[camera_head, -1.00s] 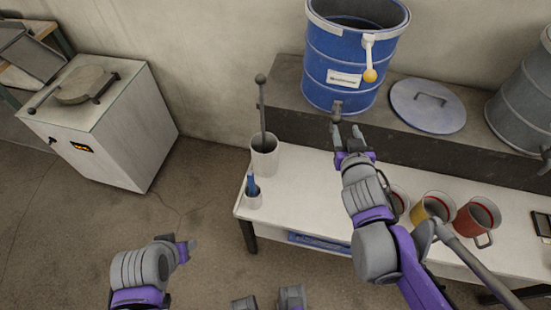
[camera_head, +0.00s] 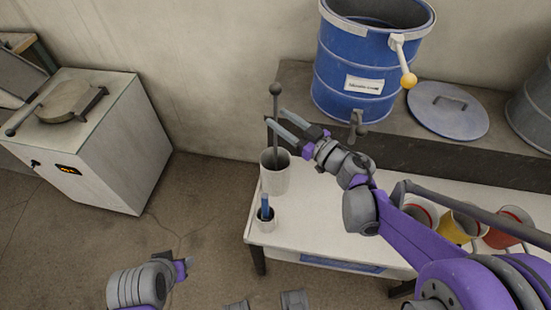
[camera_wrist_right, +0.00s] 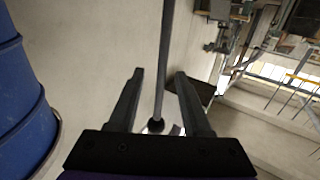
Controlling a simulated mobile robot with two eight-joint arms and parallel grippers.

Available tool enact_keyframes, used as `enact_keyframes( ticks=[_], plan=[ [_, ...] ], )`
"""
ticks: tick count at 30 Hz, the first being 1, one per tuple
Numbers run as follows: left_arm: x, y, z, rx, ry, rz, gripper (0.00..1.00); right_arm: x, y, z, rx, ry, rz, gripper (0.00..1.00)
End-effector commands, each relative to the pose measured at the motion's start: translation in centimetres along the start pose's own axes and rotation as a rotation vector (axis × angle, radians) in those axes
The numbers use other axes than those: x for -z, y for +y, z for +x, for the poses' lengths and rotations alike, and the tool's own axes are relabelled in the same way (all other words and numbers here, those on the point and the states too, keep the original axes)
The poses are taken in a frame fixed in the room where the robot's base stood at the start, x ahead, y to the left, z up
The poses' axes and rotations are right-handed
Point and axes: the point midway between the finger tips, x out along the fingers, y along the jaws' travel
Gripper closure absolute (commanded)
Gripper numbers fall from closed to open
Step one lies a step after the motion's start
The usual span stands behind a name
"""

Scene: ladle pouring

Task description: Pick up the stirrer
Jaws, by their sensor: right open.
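The stirrer (camera_head: 275,101) is a thin dark grey rod with a ball at its top. It stands upright in a white cylindrical holder (camera_head: 275,180), which hides its lower end. My right gripper (camera_head: 276,117) is open, with its fingers at the stirrer's upper shaft, below the ball. In the right wrist view the rod of the stirrer (camera_wrist_right: 165,60) runs between the two open fingers of the gripper (camera_wrist_right: 158,72), with space on both sides. My left gripper (camera_head: 186,264) is low at the left, away from the table; its jaws are too small to read.
Mugs (camera_head: 458,229) stand at the right of the white table (camera_head: 320,225).

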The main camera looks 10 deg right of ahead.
Motion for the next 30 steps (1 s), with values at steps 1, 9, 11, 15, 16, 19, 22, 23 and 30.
enact_keyframes(
  ticks=[1, 9, 11, 15, 16, 19, 22, 23, 30],
  plan=[
    [0.0, 0.0, 0.0, 0.000, 0.000, 0.000, 0.50, 0.0, 0.0, 0.2, 0.000, 0.000, 0.000, 0.51],
    [-0.1, 0.0, 0.1, 0.000, 0.000, 0.000, 0.50, -0.3, -0.3, 3.3, 0.003, 0.001, 0.001, 0.51],
    [-0.1, 0.0, 0.1, 0.000, 0.000, 0.000, 0.50, -0.3, -0.2, 4.3, 0.001, 0.001, 0.000, 0.51],
    [-0.1, 0.0, 0.1, 0.000, 0.000, 0.000, 0.50, -0.3, -0.2, 5.4, -0.001, 0.000, 0.000, 0.51],
    [-0.1, 0.0, 0.1, 0.000, 0.000, 0.000, 0.50, -0.3, -0.2, 5.4, -0.002, 0.000, 0.000, 0.51],
    [-0.1, 0.0, 0.1, 0.000, 0.000, 0.000, 0.50, -0.3, -0.1, 5.3, -0.002, 0.000, 0.000, 0.51],
    [-0.1, 0.0, 0.1, 0.000, 0.000, 0.000, 0.50, -0.3, -0.1, 5.3, -0.002, 0.000, 0.000, 0.60],
    [-0.1, 0.0, 0.1, 0.000, 0.000, 0.000, 0.50, -0.3, -0.1, 5.3, -0.002, 0.000, 0.000, 0.65],
    [-0.1, 0.0, 0.1, 0.000, 0.000, 0.000, 0.50, -0.2, -0.2, 5.3, -0.002, 0.000, 0.000, 1.00]
  ],
)
